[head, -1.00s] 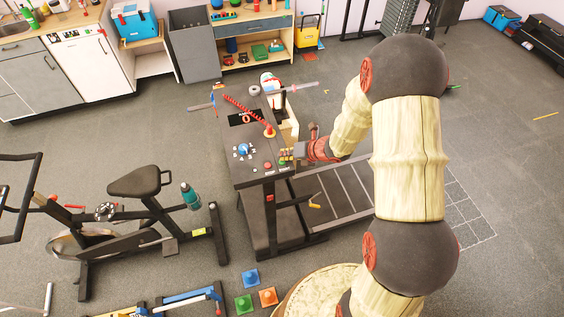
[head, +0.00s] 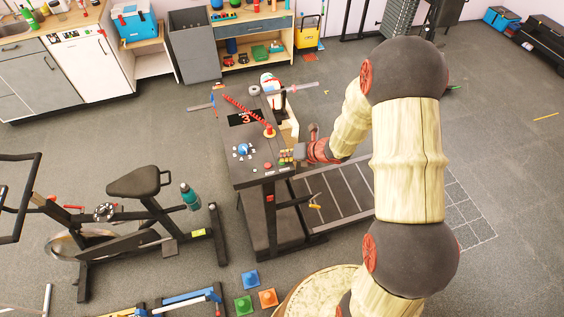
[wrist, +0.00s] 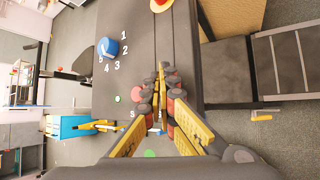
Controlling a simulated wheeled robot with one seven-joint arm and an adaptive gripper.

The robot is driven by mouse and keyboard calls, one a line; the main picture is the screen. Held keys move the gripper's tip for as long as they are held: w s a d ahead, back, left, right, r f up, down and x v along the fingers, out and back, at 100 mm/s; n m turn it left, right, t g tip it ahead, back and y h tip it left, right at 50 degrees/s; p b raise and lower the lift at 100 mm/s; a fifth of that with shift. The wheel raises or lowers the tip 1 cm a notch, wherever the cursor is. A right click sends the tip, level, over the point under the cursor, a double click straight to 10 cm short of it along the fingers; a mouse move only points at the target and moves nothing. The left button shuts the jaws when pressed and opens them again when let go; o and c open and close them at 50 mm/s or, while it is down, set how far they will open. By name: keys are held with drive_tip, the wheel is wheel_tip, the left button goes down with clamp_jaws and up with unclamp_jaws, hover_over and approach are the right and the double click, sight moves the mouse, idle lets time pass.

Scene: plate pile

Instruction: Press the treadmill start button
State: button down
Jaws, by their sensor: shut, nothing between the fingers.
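The treadmill console (head: 255,180) is a dark panel with a blue knob (head: 243,149) on its left, ringed by white numbers. A red button (head: 267,166) lies near its front edge; it also shows in the wrist view (wrist: 137,95). The console display (head: 246,119) shows a red 3. My gripper (wrist: 161,72) is shut and empty over the panel's right side; I cannot tell if it touches anything.
A red coiled cord (head: 243,111) and a red-yellow cone-like piece (head: 269,131) sit on the console. The treadmill belt (head: 335,195) runs to the right. An exercise bike (head: 140,205) stands at left. Colored blocks (head: 267,297) lie on the floor in front.

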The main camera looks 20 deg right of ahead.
drive_tip(key=shift+r+p, duration=0.65)
drive_tip(key=shift+r, duration=0.15)
drive_tip(key=shift+r, duration=0.1)
wheel_tip(320, 180, up, 5)
drive_tip(key=p, duration=0.4)
idle(1.0)
